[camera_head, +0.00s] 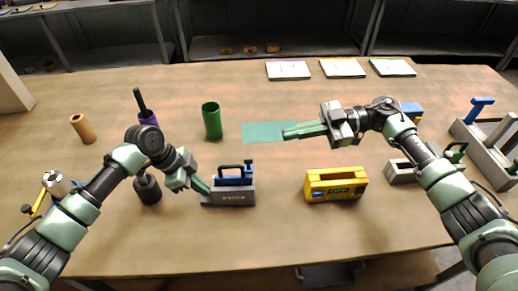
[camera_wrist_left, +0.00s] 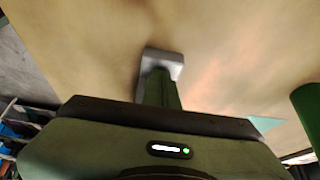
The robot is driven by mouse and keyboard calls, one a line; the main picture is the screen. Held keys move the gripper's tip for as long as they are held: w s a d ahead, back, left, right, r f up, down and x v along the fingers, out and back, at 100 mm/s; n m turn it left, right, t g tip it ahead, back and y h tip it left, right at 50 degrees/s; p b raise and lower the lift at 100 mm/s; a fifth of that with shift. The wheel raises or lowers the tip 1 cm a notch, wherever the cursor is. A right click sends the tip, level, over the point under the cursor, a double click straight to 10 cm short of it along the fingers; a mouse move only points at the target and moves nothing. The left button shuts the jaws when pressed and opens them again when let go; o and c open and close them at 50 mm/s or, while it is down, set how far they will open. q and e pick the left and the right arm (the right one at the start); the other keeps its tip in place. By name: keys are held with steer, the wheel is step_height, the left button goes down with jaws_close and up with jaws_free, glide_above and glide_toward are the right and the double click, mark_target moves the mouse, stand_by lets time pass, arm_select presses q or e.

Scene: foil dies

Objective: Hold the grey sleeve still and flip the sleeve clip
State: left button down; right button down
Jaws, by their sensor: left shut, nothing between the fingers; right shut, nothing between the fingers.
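A grey block (camera_head: 232,198) with a label, a black handle and a blue clip-like part (camera_head: 247,172) stands on the table in front of me; I cannot tell for sure that it is the sleeve. My left gripper (camera_head: 206,190) is shut and empty, its fingertips at the block's left end. In the left wrist view a grey end piece (camera_wrist_left: 168,57) shows at the tips of the shut fingers (camera_wrist_left: 160,75); contact is unclear. My right gripper (camera_head: 287,132) is shut and empty above the green mat, apart from the block.
A green mat (camera_head: 262,135) lies mid-table, with a green cup (camera_head: 212,122) on its left. A yellow case (camera_head: 336,186) stands right of the block. A dark weight-like object (camera_head: 148,189) is at left. Grey fixtures (camera_head: 480,147) crowd the right side. The front middle is clear.

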arm_select(q)
steer(key=shift+s+f, duration=0.15)
steer(key=shift+f, duration=0.1)
arm_select(e)
steer(key=r+m, duration=0.1)
steer(key=m, duration=0.8)
glide_above(249, 162)
steer(key=w+d, duration=0.3)
steer(key=w, duration=0.1)
arm_select(q)
steer(key=shift+a, duration=0.1)
arm_select(e)
steer(key=shift+h, duration=0.3)
steer(key=f, duration=0.1)
steer(key=s+f, duration=0.1)
steer(key=f, duration=0.1)
steer(key=s+f, duration=0.1)
steer(key=shift+a+f, duration=0.15)
steer(key=shift+a, duration=0.1)
steer(key=shift+s, duration=0.1)
